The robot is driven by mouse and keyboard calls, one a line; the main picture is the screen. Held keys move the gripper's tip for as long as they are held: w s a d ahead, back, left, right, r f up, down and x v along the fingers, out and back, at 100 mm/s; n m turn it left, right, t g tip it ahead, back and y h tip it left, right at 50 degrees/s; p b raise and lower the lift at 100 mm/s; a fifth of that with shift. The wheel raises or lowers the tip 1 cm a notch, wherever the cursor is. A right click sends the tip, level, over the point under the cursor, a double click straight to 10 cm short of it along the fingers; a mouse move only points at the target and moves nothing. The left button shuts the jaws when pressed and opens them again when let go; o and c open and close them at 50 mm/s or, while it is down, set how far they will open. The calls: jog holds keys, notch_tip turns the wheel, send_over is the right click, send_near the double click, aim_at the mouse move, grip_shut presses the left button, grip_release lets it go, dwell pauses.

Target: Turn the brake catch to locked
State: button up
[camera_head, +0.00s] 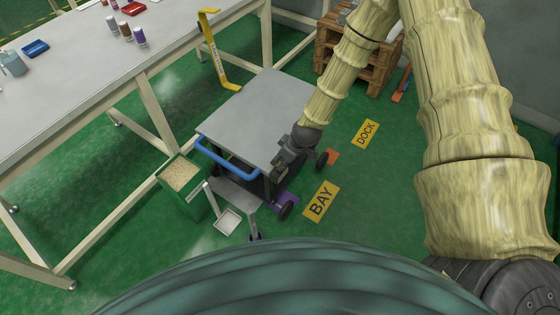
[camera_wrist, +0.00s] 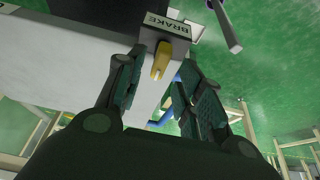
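The cart (camera_head: 252,112) has a flat grey top and a blue handle (camera_head: 226,157) at its near left end. A small box with a BRAKE label (camera_wrist: 167,24) shows at the top of the wrist view. The brake catch (camera_wrist: 161,61), a short yellow lever, sticks out from this box and points down in the picture. My gripper (camera_wrist: 160,82) is open, with one finger on each side of the catch and visible gaps to it. In the head view my gripper (camera_head: 291,152) is at the cart's near right corner and hides the catch.
A long workbench (camera_head: 90,82) with bottles and trays stands at the left. A green bin (camera_head: 184,185) stands between it and the cart. BAY (camera_head: 321,201) and DOCK (camera_head: 366,134) floor signs lie right of the cart. A wooden pallet stack (camera_head: 372,70) stands behind.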

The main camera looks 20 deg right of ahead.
jog(key=shift+x, duration=1.35)
grip_shut()
